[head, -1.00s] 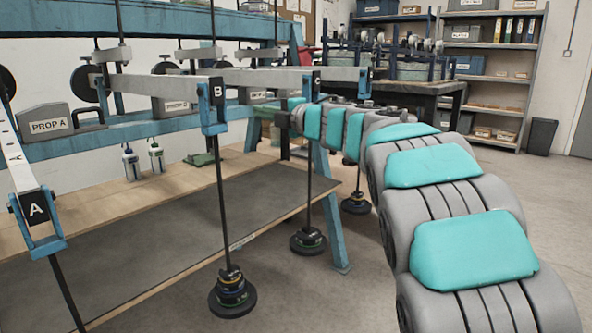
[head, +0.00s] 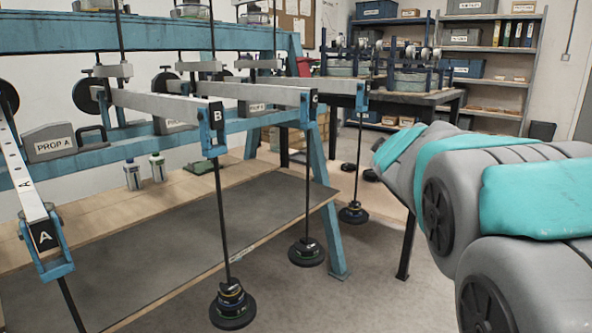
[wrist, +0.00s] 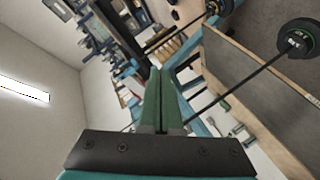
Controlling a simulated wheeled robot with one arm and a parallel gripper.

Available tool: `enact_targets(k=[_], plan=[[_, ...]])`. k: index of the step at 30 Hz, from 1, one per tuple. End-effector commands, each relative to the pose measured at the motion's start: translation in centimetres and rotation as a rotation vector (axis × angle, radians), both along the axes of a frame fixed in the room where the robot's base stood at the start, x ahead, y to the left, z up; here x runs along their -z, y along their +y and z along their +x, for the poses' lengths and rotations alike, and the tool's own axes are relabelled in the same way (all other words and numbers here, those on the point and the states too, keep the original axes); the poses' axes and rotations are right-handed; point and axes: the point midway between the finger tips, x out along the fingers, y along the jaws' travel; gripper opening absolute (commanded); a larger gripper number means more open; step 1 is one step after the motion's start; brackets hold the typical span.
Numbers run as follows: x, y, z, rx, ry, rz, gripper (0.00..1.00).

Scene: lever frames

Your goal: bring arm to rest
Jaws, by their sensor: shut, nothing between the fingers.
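My arm (head: 480,200), grey with teal pads, reaches in from the right side of the head view. Its far end is turned away, and my gripper is not visible there. In the wrist view my gripper (wrist: 160,72) shows two green fingers lying together, shut, with nothing between them. The fingers point over the blue frame, seen tilted, and touch nothing that I can make out. In the head view the lever ends A (head: 43,236), B (head: 216,115) and C (head: 312,105) stand left of my arm, clear of it.
Weight stacks hang on rods below lever B (head: 232,305) and lever C (head: 306,252). A wooden bench (head: 110,215) with two bottles (head: 145,172) lies under the blue frame (head: 330,215). Shelves (head: 495,85) stand at the back right. Open floor lies between frame and arm.

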Motion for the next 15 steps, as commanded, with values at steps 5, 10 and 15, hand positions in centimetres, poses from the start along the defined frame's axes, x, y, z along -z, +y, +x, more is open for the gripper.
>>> enact_targets(k=[5, 10, 15], plan=[[7.3, -4.0, -8.8, 0.241, 0.258, 0.196, 0.0], [14.2, -4.3, -18.4, 0.416, 0.516, 0.353, 0.0], [19.6, -2.2, -28.7, 0.547, 0.786, 0.482, 0.0]])
